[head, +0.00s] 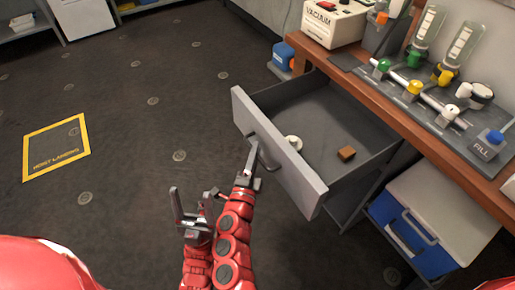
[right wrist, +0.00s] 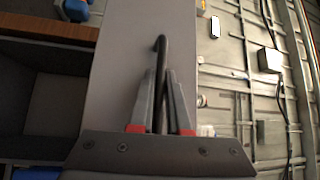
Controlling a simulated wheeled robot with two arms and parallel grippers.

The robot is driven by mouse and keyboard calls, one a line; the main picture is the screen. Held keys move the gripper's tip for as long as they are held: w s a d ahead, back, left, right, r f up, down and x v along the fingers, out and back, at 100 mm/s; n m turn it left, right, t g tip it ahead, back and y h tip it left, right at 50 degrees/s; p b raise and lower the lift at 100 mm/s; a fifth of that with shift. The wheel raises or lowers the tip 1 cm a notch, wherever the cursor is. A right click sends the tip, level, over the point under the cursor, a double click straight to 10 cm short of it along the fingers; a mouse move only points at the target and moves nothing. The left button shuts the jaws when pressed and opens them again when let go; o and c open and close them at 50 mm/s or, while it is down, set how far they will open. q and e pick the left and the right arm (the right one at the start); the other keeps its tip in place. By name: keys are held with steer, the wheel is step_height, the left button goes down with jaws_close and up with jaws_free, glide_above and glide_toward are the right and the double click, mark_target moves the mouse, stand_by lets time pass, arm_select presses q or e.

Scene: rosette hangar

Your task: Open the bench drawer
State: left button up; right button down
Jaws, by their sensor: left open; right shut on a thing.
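The bench drawer (head: 300,180) is pulled well out from under the wooden bench, with its inside in view. Its dark bar handle (head: 269,162) is on the light grey front panel. My right gripper (head: 253,152) is shut on this handle. In the right wrist view, the fingers (right wrist: 160,80) close around the handle (right wrist: 160,44), against the grey drawer front (right wrist: 117,60). My left gripper (head: 189,198) is open and empty, to the left of the right arm and away from the drawer. A white round thing (head: 293,142) and a brown block (head: 346,153) lie inside the drawer.
The bench (head: 400,107) carries a vacuum box (head: 333,24) and a filling rack with coloured valves (head: 413,88). A blue and white cooler (head: 430,215) stands beneath it. The dark floor at left is clear, with a yellow-framed landing mark (head: 57,147).

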steer(key=c, duration=0.9)
jaws_free()
steer(key=shift+s, duration=0.1)
steer(key=s, duration=0.2)
steer(key=s+p, duration=0.1)
steer(key=s, duration=0.1)
steer(key=s+a+f+p, duration=0.1)
steer(key=s, duration=0.2)
steer(key=shift+s, duration=0.1)
